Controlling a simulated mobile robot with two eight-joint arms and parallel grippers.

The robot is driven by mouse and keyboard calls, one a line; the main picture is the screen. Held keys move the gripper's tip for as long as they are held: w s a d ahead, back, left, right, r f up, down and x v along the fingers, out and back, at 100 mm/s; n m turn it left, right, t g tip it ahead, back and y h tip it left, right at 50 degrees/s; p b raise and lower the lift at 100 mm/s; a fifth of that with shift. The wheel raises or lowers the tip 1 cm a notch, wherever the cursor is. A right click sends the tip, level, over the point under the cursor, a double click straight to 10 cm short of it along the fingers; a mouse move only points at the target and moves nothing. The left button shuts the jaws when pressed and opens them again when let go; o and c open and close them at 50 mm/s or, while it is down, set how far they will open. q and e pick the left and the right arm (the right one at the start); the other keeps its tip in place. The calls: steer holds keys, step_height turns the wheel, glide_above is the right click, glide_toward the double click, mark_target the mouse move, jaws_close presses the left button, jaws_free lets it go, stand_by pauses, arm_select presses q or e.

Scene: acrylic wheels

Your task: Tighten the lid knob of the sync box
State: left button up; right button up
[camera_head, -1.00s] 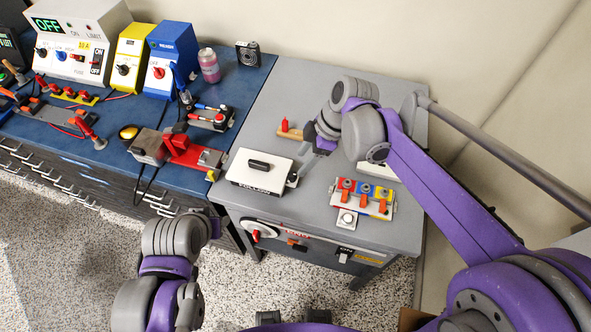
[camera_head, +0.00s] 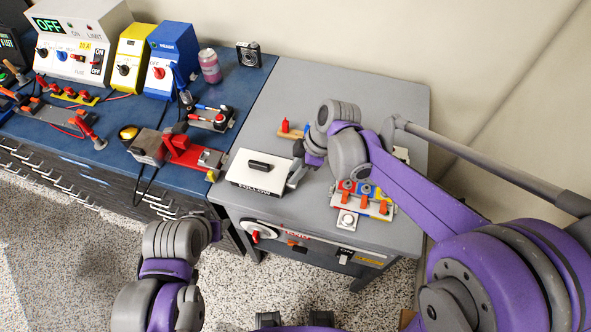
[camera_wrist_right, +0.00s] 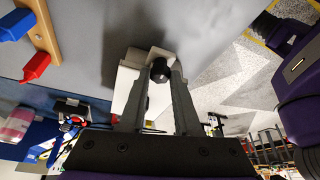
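The white sync box (camera_head: 276,182) with a black handle on its lid stands at the left of the grey table, as seen in the head view. My right gripper (camera_head: 289,183) is at its right side, partly hidden by my wrist. In the right wrist view, part of the white box (camera_wrist_right: 128,88) shows beyond the fingers. A round black knob (camera_wrist_right: 159,71) sits between the two fingertips of my right gripper (camera_wrist_right: 162,76). The fingers are close on both sides of it; whether both touch it is unclear.
A block with red, yellow and blue parts (camera_head: 363,201) stands right of the box, under my right forearm. A wooden rack with red and blue pegs (camera_head: 291,131) lies behind. A red clamp device (camera_head: 187,153) is on the blue bench at left.

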jaws_close()
steer(key=shift+s+m+t, duration=0.1)
steer(key=shift+m+t, duration=0.3)
steer(key=shift+m, duration=0.4)
steer(key=o, duration=0.8)
jaws_free()
